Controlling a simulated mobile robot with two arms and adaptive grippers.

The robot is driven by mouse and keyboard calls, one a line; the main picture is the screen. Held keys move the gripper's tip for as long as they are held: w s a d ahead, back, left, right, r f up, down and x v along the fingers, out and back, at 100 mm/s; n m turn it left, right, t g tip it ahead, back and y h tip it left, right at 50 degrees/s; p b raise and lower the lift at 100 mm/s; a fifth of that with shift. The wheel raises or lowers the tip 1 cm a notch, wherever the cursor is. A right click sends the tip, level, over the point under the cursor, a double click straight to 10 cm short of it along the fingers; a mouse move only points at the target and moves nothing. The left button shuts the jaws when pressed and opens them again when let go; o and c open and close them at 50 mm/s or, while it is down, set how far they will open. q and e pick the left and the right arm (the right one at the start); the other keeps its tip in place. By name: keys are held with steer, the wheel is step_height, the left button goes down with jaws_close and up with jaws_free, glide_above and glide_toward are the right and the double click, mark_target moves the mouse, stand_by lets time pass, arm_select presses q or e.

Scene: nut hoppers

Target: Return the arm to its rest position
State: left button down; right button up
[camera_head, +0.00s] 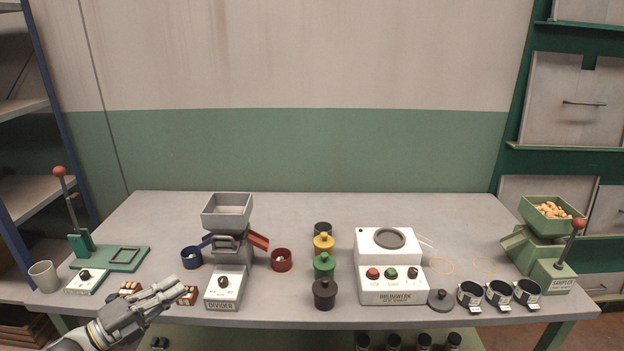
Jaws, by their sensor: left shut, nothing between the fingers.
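My left gripper (178,289) comes in from the lower left over the table's front edge. Its fingers are shut with nothing between them and point up and to the right. They are in front of some small brown-and-white items (130,288), which they partly hide. The grey divider (227,270) with its square hopper stands just right of the fingertips, seemingly apart from them. My right gripper is not in view.
A blue cup (191,257) and a red cup (281,260) flank the divider. A green lever press (110,257) and grey cup (44,276) stand left. A white machine (390,265), metal cups (499,292) and green sampler (545,240) with nuts stand right. The table's back (400,205) is clear.

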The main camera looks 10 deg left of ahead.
arm_select(q)
steer(key=s+d+f+n+g+y, duration=0.4)
steer(key=d+f+n+y, duration=0.65)
steer(key=f+n, duration=0.45)
steer(key=s+d+n+g, duration=0.5)
steer(key=s+d, duration=0.1)
steer(key=s, duration=0.4)
steer(key=s+d+n+g, duration=0.4)
steer(key=s+d, duration=0.2)
steer(key=s, duration=0.4)
step_height(320, 180, down, 26)
steer(key=g, duration=0.1)
steer(key=s+a+f+g, duration=0.1)
steer(key=s+a+f, duration=0.2)
steer(key=s+f, duration=1.4)
steer(key=shift+s+a+f+g, duration=0.15)
steer(key=shift+s+g, duration=0.15)
steer(key=shift+s, duration=0.25)
